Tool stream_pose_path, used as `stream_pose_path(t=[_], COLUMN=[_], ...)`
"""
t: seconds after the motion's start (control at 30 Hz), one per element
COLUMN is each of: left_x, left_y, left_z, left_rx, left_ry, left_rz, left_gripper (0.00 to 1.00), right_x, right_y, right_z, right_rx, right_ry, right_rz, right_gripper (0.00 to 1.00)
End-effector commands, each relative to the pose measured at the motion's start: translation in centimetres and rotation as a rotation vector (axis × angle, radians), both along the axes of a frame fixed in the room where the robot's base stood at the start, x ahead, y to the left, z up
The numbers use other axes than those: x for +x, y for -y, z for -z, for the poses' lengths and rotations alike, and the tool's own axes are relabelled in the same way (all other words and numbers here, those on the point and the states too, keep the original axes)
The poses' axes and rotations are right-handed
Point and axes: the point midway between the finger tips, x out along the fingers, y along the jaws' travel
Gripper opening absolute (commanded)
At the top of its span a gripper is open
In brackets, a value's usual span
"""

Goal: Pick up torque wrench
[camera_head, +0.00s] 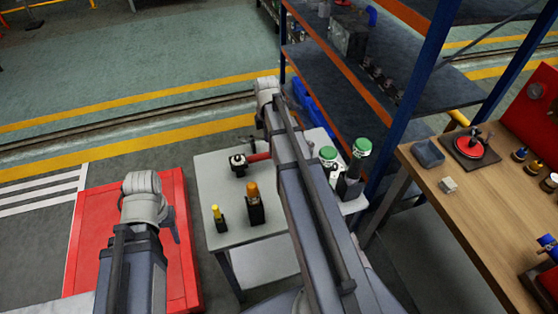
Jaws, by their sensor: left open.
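A grey-white tool table (272,222) stands in the middle, partly behind my right arm. Upright tools with yellow (215,211), orange (252,190) and green (361,147) tops stand in dark holders. My left gripper (171,225) shows only partly beside its wrist, over the red platform, open and apart from the tools. My right gripper is hidden behind its own arm.
A red platform (90,235) lies left of the tool table. A blue and orange shelf rack (410,70) stands behind it at the right. A wooden workbench (460,200) with parts is at the right. The floor at the upper left is mostly clear.

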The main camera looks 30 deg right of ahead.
Motion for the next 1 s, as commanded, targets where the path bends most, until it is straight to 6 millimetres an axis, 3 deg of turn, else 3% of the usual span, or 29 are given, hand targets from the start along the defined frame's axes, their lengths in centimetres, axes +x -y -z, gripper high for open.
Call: stream_pose_path(t=[0.17, 1.0], left_x=[0.0, 0.0], left_y=[0.0, 0.0], left_z=[0.2, 4.5], left_rx=[0.000, 0.000], left_ry=[0.000, 0.000], left_rz=[0.000, 0.000], left_gripper=[0.50, 0.50], right_x=[0.2, 0.5], right_y=[1.6, 1.6], right_z=[0.2, 4.5], right_rx=[0.003, 0.003], right_ry=[0.004, 0.004], right_rz=[-0.045, -0.045], right_gripper=[0.69, 0.69])
